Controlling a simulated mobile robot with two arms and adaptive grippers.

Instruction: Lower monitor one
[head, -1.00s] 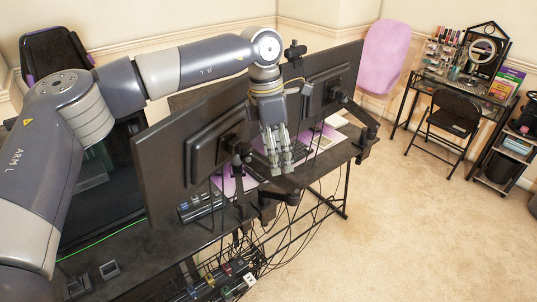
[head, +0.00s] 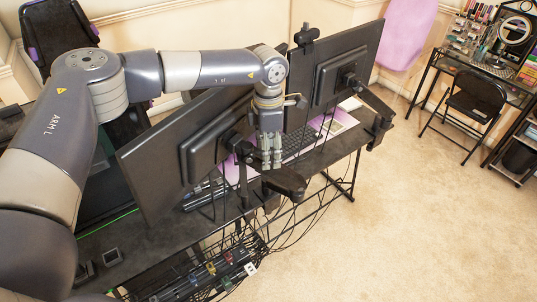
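Two dark monitors stand on arms at the desk's near edge, backs towards me. The left monitor (head: 160,165) is tilted in the picture, its lower left corner near the desk. The right monitor (head: 360,62) sits a little higher. Which one is monitor one cannot be told. My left gripper (head: 271,165) hangs fingers down in front of the gap between them, beside the left monitor's right edge and above the black monitor arm (head: 285,182). Its fingers look close together, but their opening is unclear. It holds nothing visible. My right gripper is out of view.
The black desk (head: 150,240) carries a keyboard (head: 300,140) and a purple mat behind the monitors. Cables and a wire tray (head: 215,270) hang below its near edge. A webcam (head: 306,34) tops the right monitor. The carpet (head: 420,230) at right is clear; a folding chair (head: 470,105) stands beyond.

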